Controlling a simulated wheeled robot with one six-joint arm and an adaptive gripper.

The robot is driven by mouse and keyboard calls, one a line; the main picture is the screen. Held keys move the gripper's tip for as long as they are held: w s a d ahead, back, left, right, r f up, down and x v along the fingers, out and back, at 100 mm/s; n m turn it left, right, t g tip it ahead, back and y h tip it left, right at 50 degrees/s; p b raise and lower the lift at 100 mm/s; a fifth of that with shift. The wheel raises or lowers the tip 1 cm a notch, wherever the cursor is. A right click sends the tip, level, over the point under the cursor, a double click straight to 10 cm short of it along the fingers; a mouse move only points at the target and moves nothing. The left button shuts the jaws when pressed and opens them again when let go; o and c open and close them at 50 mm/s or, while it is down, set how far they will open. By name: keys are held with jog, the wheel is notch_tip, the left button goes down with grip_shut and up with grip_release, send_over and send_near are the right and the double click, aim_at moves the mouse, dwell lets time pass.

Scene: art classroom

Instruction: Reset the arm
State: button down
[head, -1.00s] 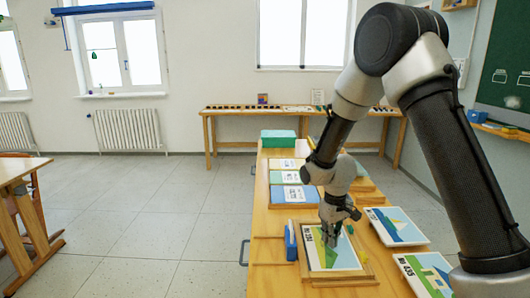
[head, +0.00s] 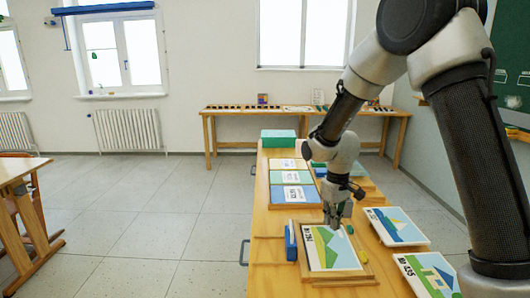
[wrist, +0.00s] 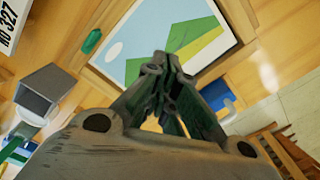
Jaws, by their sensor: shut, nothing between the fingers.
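My gripper (head: 333,222) is shut and empty. In the head view it hangs just above the far edge of a picture card that lies in a wooden frame. The card (head: 330,252) shows green hills and a pale sky. In the wrist view my gripper (wrist: 165,95) points towards the same card (wrist: 150,40), with its fingers together. My arm reaches in from the right side of the head view and bends down to the table.
The wooden table (head: 262,250) also holds a blue block (head: 290,240) and two cards at the right, a landscape (head: 396,226) and a house picture (head: 430,274). A small green piece (wrist: 91,42) lies beside the frame. Coloured trays line the table's far part. Open floor is at the left.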

jog(key=shift+r, duration=0.1)
jog(key=s+d+r+m+t, duration=0.2)
jog(key=s+d+r+m, duration=0.1)
jog(key=s+d+r, duration=0.5)
jog(key=s+d+r+m+t, duration=0.2)
jog(key=s+d+r, duration=0.5)
jog(key=s+r, duration=0.7)
jog(key=s+m, duration=0.1)
jog(key=s, duration=0.3)
jog(key=shift+s+d, duration=0.3)
jog(key=shift+d, duration=0.1)
